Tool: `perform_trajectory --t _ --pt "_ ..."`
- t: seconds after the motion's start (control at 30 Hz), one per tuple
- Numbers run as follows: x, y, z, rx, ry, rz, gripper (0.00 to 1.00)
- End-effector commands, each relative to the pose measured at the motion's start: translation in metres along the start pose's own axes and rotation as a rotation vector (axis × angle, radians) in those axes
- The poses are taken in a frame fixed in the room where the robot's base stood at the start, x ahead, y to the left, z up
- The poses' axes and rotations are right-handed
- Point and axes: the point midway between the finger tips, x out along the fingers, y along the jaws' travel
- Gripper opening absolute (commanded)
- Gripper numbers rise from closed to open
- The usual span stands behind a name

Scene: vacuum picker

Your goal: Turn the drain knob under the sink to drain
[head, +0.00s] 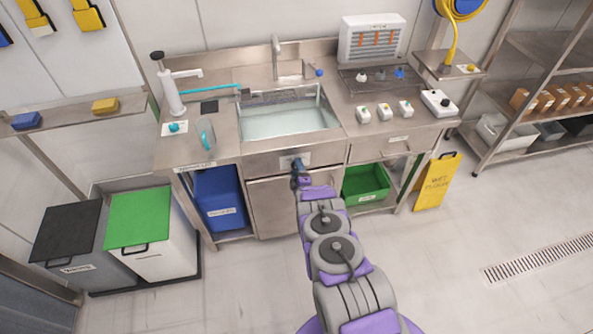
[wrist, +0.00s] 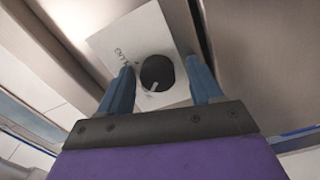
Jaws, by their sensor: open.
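The drain knob (wrist: 157,73) is a round black dial with a pale pointer mark, on a white plate (wrist: 140,42) with partly readable lettering. In the wrist view my gripper (wrist: 163,82) is open, with one blue finger on each side of the knob; I cannot tell whether they touch it. In the head view my gripper (head: 297,166) is at the front panel just below the sink (head: 285,138), and the knob itself is hidden there. The white plate shows in part behind the gripper. The sink basin holds water.
Below the counter are a blue bin (head: 219,198) on the left and a green crate (head: 365,184) on the right, beside cabinet doors (head: 270,211). A yellow floor sign (head: 437,182) stands at the right. Lidded bins stand at the left. The floor at right is clear.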

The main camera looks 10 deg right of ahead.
Motion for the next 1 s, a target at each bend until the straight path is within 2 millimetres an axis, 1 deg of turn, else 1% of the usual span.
perform_trajectory --t 0.17,0.37,0.57,0.8,1.0 --pt "-0.008 0.000 0.001 0.000 -0.002 -0.002 0.65" --pt "-0.035 0.000 0.001 0.001 -0.004 -0.004 0.65" --pt "-0.073 0.001 -0.001 -0.001 -0.001 -0.003 0.65" --pt "-0.125 -0.001 -0.001 0.000 -0.002 -0.007 0.65" --pt "-0.158 -0.001 -0.001 -0.001 -0.001 -0.004 0.65"
